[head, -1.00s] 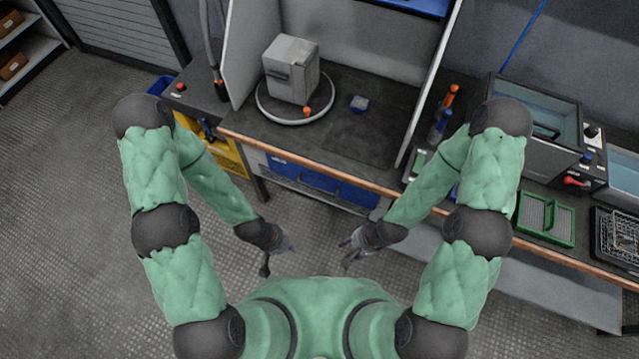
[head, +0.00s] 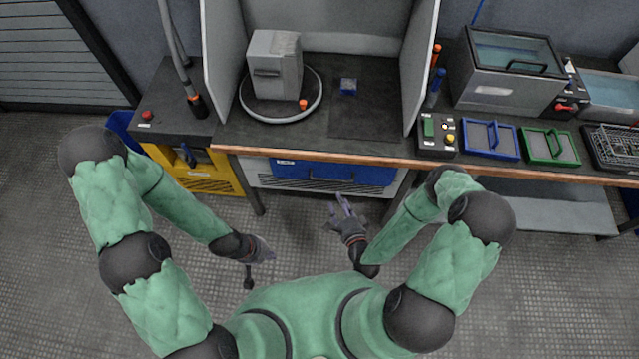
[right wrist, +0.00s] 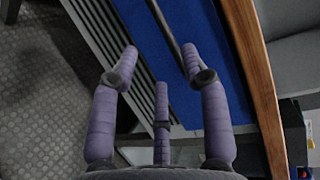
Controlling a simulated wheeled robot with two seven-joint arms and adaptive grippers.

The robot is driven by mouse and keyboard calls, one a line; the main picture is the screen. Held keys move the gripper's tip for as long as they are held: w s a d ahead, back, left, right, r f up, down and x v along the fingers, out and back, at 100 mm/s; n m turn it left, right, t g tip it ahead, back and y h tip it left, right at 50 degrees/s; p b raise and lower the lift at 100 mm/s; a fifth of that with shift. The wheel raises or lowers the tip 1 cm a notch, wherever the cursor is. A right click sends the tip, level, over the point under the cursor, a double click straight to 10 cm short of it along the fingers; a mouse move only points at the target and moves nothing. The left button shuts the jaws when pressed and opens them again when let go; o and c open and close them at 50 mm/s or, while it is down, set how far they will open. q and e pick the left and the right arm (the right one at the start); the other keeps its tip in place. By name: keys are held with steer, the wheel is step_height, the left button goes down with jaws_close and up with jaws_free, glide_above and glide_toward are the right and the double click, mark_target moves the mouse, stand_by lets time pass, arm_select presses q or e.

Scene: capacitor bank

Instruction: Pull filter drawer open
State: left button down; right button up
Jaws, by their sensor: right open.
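The filter drawer (head: 360,173) has a blue front and sits under the bench edge in the head view. A dark bar handle runs along its front. My right gripper (head: 340,207) is open and empty, in front of the drawer and apart from it in the head view. In the right wrist view, the three spread fingers of the right gripper (right wrist: 160,65) point toward the blue drawer front (right wrist: 215,60), with the dark handle (right wrist: 165,30) running between the two outer fingertips. My left gripper (head: 264,250) hangs over the floor, away from the drawer; its fingers are too small to read.
The bench's wooden edge (head: 330,157) overhangs the drawer. A yellow unit (head: 205,172) stands left of it, and a bench leg (head: 251,198) stands between them. A grey vented panel (right wrist: 105,40) borders the drawer front. The floor before the drawer is clear.

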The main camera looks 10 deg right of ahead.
mark_target(330, 181)
steer(key=b+x, duration=0.2)
steer(key=x, duration=0.8)
steer(key=shift+w+r, duration=0.1)
steer(key=shift+w, duration=0.25)
jaws_close()
